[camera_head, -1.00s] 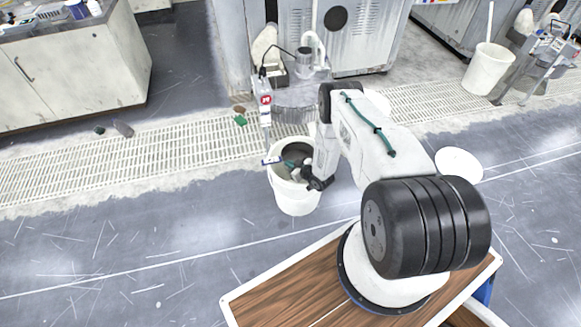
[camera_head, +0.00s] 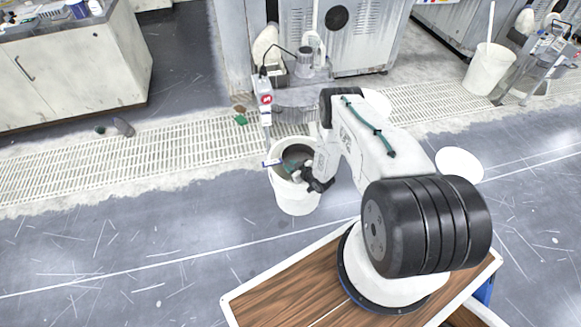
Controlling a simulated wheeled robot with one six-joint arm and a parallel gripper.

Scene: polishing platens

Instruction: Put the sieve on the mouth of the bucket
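The white bucket (camera_head: 296,200) stands on the floor in front of the drain grating. A round grey-brown surface (camera_head: 297,153) shows within its mouth. It may be the sieve, but I cannot tell whether it rests on the rim or is the bucket's inside. My gripper (camera_head: 295,172) is over the near right part of the mouth, pointing left. A small green part and a blue-and-white piece (camera_head: 272,162) show close to its tip. The fingers are too small to tell whether they are open or hold anything.
A slim post with a red label (camera_head: 265,100) stands just behind the bucket. Grey machine cabinets (camera_head: 340,50) are at the back. Another white bucket (camera_head: 488,70) with a stick is at upper right. A white disc (camera_head: 459,165) shows right of my arm. The floor left of the bucket is clear.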

